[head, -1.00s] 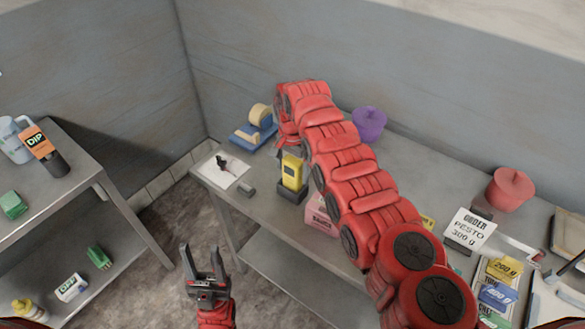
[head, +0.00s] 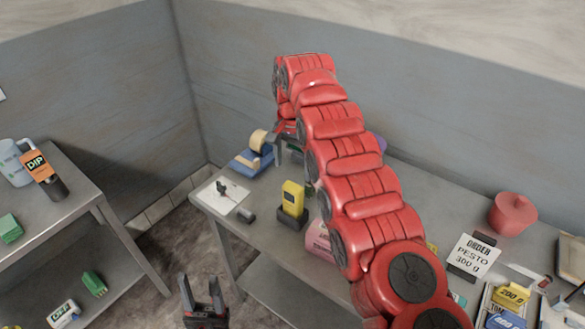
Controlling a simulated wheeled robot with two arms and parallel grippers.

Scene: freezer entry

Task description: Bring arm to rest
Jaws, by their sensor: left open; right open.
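My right arm (head: 352,160) reaches from the lower right over the steel table. Its gripper (head: 290,152) hangs at the far end, pointing down near the tape dispenser; the arm hides part of it. It is open, and I see nothing held in it. My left gripper (head: 203,292) is open and empty at the bottom of the view, pointing up over the floor between the two tables.
Under or near the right arm stand a yellow device (head: 293,198) in a dark cradle, a tape dispenser (head: 254,158) and a pink box (head: 319,240). A red pot (head: 512,212) and an order sign (head: 473,254) stand right. A left shelf (head: 75,218) holds several items.

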